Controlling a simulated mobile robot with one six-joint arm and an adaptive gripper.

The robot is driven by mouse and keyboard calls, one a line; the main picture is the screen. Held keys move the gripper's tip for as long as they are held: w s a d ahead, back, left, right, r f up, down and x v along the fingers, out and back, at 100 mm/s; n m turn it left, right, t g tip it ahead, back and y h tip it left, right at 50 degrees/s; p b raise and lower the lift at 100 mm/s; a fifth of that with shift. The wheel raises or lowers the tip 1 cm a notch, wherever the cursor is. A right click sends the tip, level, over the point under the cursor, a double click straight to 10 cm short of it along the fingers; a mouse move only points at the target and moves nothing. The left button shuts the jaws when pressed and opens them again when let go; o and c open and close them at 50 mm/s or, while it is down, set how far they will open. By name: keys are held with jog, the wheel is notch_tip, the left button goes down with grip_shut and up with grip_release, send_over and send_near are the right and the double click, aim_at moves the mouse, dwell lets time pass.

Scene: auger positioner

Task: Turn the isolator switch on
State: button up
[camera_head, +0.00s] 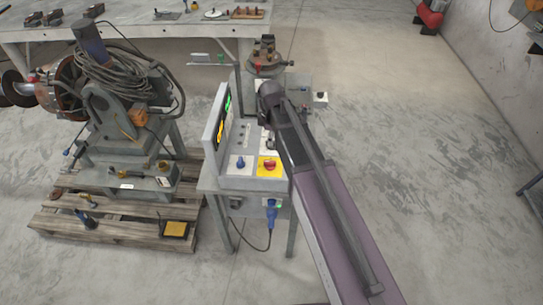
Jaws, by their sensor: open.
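The isolator switch (269,164) is a red rotary knob on a yellow plate, on the sloping front of a grey control box. Its handle position is too small to read for certain. My arm (300,150) reaches in from the lower right and passes just to the right of the switch, ending in a dark joint above and behind it. I cannot make out my gripper's fingers; they seem hidden behind the arm. Nothing of mine visibly touches the switch.
A blue knob (240,162) sits left of the switch, and an upright display panel (218,130) stands at the box's left. A blue plug (271,212) with a cable hangs below. A machine on a wooden pallet (110,228) stands left. The floor at right is clear.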

aim_at(270, 162)
jog(key=shift+a+r, duration=0.15)
jog(key=shift+a, duration=0.1)
jog(key=shift+f, duration=0.25)
notch_tip(270, 162, down, 13)
jog(key=b, duration=1.3)
jog(key=shift+f+b, duration=0.15)
jog(key=shift+b, duration=0.25)
jog(key=shift+c, duration=0.2)
